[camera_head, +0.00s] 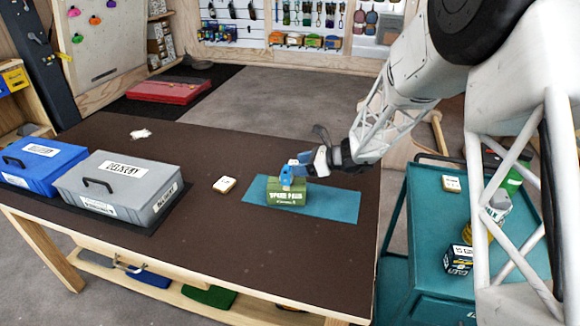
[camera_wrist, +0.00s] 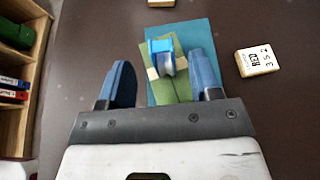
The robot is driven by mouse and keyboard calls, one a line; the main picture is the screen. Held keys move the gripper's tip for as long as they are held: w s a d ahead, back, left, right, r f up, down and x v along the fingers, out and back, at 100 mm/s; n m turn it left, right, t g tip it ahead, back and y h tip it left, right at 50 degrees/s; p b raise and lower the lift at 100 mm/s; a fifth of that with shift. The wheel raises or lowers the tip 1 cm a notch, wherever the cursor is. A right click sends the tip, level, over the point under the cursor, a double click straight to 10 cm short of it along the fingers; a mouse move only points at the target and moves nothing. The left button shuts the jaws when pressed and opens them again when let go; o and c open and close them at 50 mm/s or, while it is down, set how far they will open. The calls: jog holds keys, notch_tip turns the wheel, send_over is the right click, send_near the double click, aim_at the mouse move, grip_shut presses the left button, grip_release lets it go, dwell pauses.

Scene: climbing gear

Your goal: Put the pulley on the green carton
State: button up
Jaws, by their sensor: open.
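The green carton (camera_head: 287,196) stands on a teal mat on the brown table. It also shows in the wrist view (camera_wrist: 178,88). The blue pulley (camera_head: 287,176) with a grey wheel sits on top of the carton; in the wrist view the pulley (camera_wrist: 161,47) is over the carton's far part. My gripper (camera_head: 305,162) is close above and to the right of the pulley. In the wrist view my gripper (camera_wrist: 163,80) has its two blue fingers wide apart, with nothing between them touching. The pulley lies ahead of the fingertips, apart from them.
The teal mat (camera_head: 335,205) has bare room right of the carton. A small labelled block (camera_head: 224,184) lies to the left. A grey case (camera_head: 118,186) and a blue case (camera_head: 40,164) stand at the table's left. A teal cart (camera_head: 425,230) with several items stands at the right.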

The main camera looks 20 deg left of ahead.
jog(key=shift+v, duration=2.25)
jog(key=s+d+r+n+h, duration=0.3)
jog(key=s+d+r+n, duration=0.3)
jog(key=s, duration=0.3)
jog(key=s+d+r+n+h, duration=0.25)
jog(key=s+d+r, duration=0.35)
jog(key=s+d, duration=0.3)
jog(key=s+d+r+n+t+h, duration=0.1)
jog(key=s+d+n+h, duration=0.3)
jog(key=s+d, duration=0.5)
jog(key=s+d+r+n+t+h, duration=0.1)
jog(key=s+d+n+h, duration=0.3)
jog(key=s+d, duration=0.5)
jog(key=s+r+n, duration=0.1)
jog(key=s, duration=0.4)
jog(key=shift+r+t, duration=0.25)
jog(key=shift+t, duration=0.05)
jog(key=shift+d, duration=0.1)
